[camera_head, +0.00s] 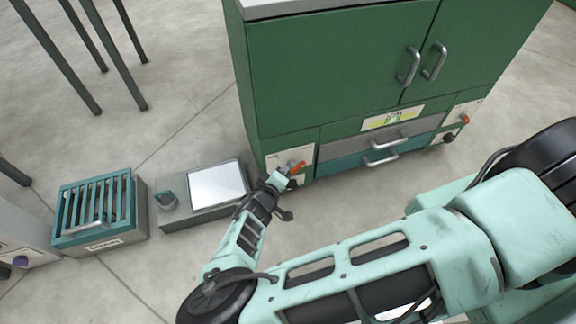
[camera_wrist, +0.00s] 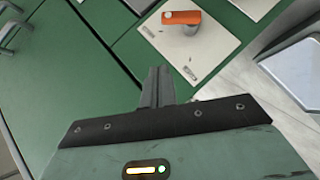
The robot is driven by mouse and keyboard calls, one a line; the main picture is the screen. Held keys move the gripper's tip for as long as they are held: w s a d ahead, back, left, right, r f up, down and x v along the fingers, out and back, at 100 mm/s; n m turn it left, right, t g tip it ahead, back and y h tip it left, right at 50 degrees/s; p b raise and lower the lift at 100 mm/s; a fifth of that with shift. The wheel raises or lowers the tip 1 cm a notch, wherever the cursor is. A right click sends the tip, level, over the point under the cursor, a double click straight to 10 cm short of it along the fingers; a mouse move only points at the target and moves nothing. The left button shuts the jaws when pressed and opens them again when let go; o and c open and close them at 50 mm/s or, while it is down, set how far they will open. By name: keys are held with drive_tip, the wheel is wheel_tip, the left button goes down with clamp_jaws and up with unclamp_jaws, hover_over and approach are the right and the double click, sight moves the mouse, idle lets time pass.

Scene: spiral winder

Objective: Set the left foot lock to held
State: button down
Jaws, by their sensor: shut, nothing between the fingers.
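The left foot lock is an orange lever (camera_head: 298,167) on a pale plate (camera_head: 275,160) at the lower left of the green cabinet. In the wrist view the orange lever (camera_wrist: 180,17) sits on a grey round base on its plate (camera_wrist: 205,48), near the top edge. My gripper (camera_head: 287,181) is at the plate's lower part in the head view and covers some of it. In the wrist view my gripper (camera_wrist: 160,72) has its fingers together and empty. The tips are below and left of the lever, apart from it in the picture.
A right foot plate has another orange lever (camera_head: 464,120) and a black knob (camera_head: 449,137). Grey and teal drawers (camera_head: 345,167) with bar handles lie between. A low grey unit with a pale panel (camera_head: 217,184) and a teal slatted box (camera_head: 70,215) stand left on the floor.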

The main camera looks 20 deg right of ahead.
drive_tip(key=shift+v, duration=1.5)
drive_tip(key=shift+d+r, duration=0.15)
drive_tip(key=shift+r, duration=0.05)
drive_tip(key=s+r+m+g, duration=0.3)
drive_tip(key=s+r+g, duration=0.3)
drive_tip(key=s+g, duration=0.25)
drive_tip(key=s+a+r+n+g+y, duration=0.1)
drive_tip(key=s+a+r+g+y, duration=0.15)
drive_tip(key=r, duration=0.45)
drive_tip(key=s+a+r+g+y, duration=0.1)
drive_tip(key=s+a+r+y, duration=0.15)
drive_tip(key=r, duration=0.35)
drive_tip(key=s+d+r+n+t+y, duration=0.1)
drive_tip(key=s+d+r+n+y, duration=0.2)
drive_tip(key=r, duration=0.7)
drive_tip(key=s+d+r+n+t+y, duration=0.1)
drive_tip(key=s+d+r+n, duration=0.3)
drive_tip(key=r, duration=0.6)
wheel_tip(320, 180, up, 21)
drive_tip(key=a+m+p, duration=0.1)
drive_tip(key=m+p, duration=0.1)
drive_tip(key=p, duration=1.9)
drive_tip(key=shift+s, duration=0.45)
